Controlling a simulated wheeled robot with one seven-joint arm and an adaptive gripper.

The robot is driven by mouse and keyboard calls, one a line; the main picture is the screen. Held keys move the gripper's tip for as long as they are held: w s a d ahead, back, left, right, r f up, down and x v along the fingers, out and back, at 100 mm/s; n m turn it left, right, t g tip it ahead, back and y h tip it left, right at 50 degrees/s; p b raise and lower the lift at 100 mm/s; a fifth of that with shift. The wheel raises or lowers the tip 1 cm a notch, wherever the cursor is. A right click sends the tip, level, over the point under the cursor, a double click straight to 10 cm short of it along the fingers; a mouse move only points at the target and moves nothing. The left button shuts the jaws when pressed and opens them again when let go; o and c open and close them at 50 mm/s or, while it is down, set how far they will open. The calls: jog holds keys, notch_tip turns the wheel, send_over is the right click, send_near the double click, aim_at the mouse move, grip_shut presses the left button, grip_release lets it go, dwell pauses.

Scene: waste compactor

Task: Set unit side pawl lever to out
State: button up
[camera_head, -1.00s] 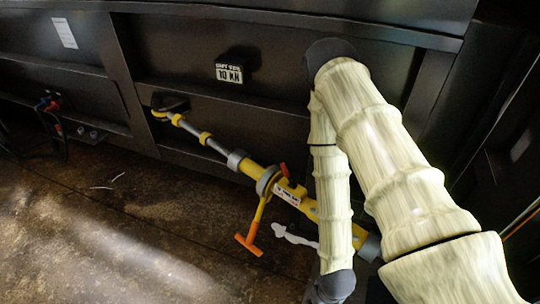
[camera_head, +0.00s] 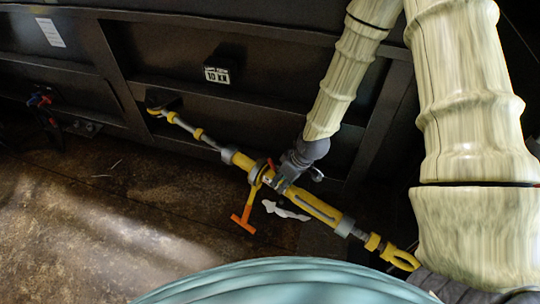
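The unit is a long yellow and grey ratchet turnbuckle (camera_head: 318,208) that runs diagonally from the dark wall down to the lower right. A T-handle (camera_head: 243,222) with an orange grip hangs from its middle collar. A small red lever (camera_head: 270,163) shows at the collar, partly hidden by my gripper; I cannot tell which way it is set. My dark grey gripper (camera_head: 281,181) is at the unit's middle, right beside the collar, and overlaps the yellow body in view. Its fingers are too small and covered to tell whether they are open or whether they touch the lever.
A black box with a white label (camera_head: 217,75) is on the dark ribbed wall above the unit. A white scrap (camera_head: 285,211) lies below the unit. A red and blue fitting (camera_head: 41,99) is at the far left. The brown floor at lower left is mostly clear.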

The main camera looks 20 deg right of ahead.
aim_at(270, 164)
jog(key=w+d+r+n, duration=0.2)
jog(key=w+r+n, duration=0.1)
jog(key=w+r, duration=0.5)
jog(key=shift+t, duration=0.4)
jog(key=shift+p+x, duration=1.15)
jog(key=shift+x, duration=4.3)
jog(key=shift+a, duration=0.15)
grip_shut()
